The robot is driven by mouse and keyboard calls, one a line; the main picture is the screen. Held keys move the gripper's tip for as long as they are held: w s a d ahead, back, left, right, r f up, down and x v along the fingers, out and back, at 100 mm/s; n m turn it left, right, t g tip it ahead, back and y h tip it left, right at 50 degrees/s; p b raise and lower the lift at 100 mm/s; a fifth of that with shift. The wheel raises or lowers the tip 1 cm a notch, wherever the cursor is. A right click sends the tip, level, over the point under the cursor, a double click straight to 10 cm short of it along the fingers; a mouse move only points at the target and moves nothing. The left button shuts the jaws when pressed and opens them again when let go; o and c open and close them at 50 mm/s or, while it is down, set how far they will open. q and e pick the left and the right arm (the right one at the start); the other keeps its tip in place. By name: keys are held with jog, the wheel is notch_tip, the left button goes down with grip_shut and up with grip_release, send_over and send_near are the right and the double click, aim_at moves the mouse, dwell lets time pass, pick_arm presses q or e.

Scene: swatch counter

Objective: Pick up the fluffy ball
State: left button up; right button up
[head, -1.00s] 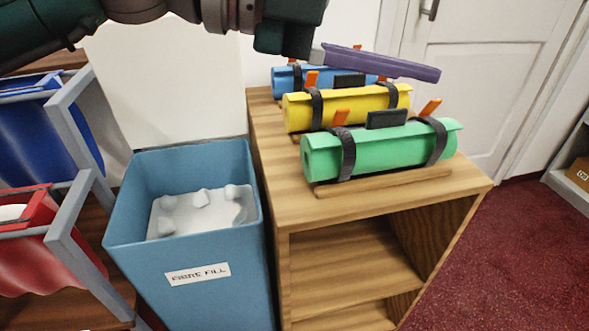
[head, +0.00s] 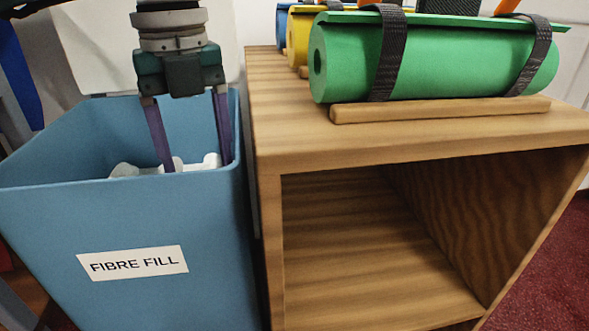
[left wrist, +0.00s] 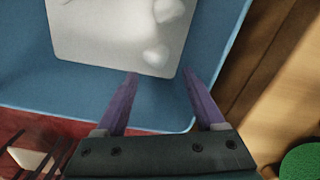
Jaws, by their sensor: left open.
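The blue bin labelled "FIBRE FILL" (head: 60,235) holds white fill with several pale, rounded lumps; I cannot tell which one is the fluffy ball. In the head view one lump (head: 124,170) lies left of my left gripper (head: 197,166), and the bin's front wall hides most of the fill. My left gripper is open and empty, pointing down with its purple fingers inside the bin. In the left wrist view (left wrist: 161,75) the fingertips reach the near edge of the white fill (left wrist: 100,40). A lump (left wrist: 155,54) lies just beyond them. My right gripper is not in view.
A wooden shelf unit (head: 420,148) stands close against the bin's right side. A strapped green roll (head: 345,60) lies on its top, with a yellow roll (head: 298,35) and a blue roll behind. The bin's walls surround my left fingers.

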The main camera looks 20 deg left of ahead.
pick_arm(q)
jog(key=shift+f, duration=0.5)
jog(key=f+b, duration=0.1)
jog(key=f, duration=0.1)
jog(key=s+f+b, duration=0.1)
jog(key=f, duration=0.1)
jog(key=shift+d, duration=0.1)
jog(key=shift+f+b, duration=0.35)
jog(key=shift+f, duration=0.35)
notch_tip(320, 180, down, 4)
jog(key=shift+s+f+b, duration=0.1)
jog(key=shift+s+b, duration=0.05)
jog(key=shift+b, duration=1.05)
jog(key=c, duration=0.5)
